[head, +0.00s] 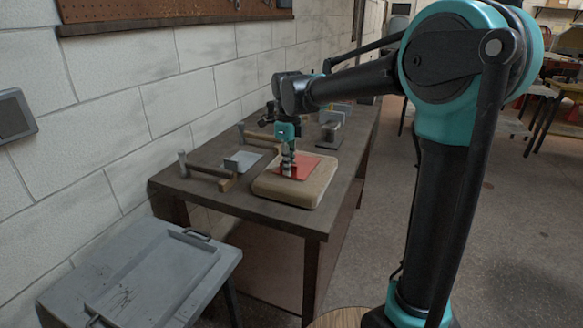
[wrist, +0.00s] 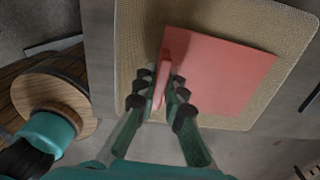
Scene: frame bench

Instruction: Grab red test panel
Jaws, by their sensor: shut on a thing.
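The red test panel (head: 299,167) lies on a tan padded block (head: 284,194) on the workbench. In the wrist view the panel (wrist: 222,75) is a flat red sheet with a raised red strip (wrist: 161,84) along its left side. My gripper (head: 288,167) points down at the panel in the head view. In the wrist view my gripper (wrist: 160,85) has its fingers on both sides of the raised strip, shut on it. The panel appears to rest on the padded block (wrist: 135,50); any small gap beneath it cannot be told.
Hammers (head: 207,172) and a small grey plate (head: 243,161) lie left of the block on the bench (head: 247,203). A dark metal device (head: 331,134) stands farther back. A grey tray table (head: 150,275) is in front. A brick wall borders the left.

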